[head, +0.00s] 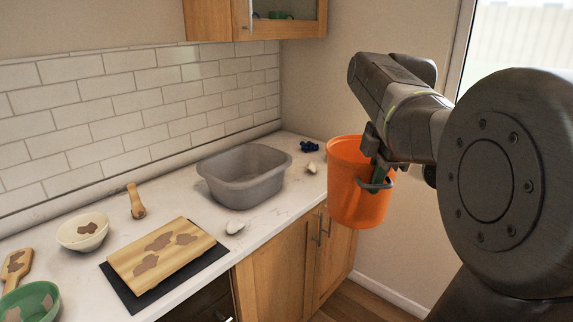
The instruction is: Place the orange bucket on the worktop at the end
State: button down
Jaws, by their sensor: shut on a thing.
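The orange bucket (350,196) hangs upright in the air at the right, just past the end of the worktop (285,202). My gripper (376,180) is shut on the bucket on its right side, near the rim. The fingers are partly hidden against the bucket. The bucket overlaps the worktop's far right end in the picture, and I cannot tell the exact gap between them. The worktop runs along the tiled wall from the lower left to the corner.
A grey basin (243,175) stands on the worktop, with a dark blue item (309,146) and small pale items beyond it. A wooden board (163,258) lies on a dark mat. A white bowl (83,231) and green bowl (32,302) stand left. Some bare worktop shows right of the basin.

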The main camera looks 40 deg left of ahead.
aim_at(289, 170)
jog(key=i+l+u, duration=0.1)
jog(key=i+u, duration=0.2)
jog(key=i, duration=0.6)
jog(key=i+u, duration=0.4)
jog(key=i+l+u, duration=0.1)
jog(key=i+u, duration=0.3)
jog(key=i, duration=0.2)
jog(key=i+u, duration=0.25)
jog(key=i+l+u, duration=0.25)
jog(key=i, duration=0.15)
jog(key=j, duration=0.1)
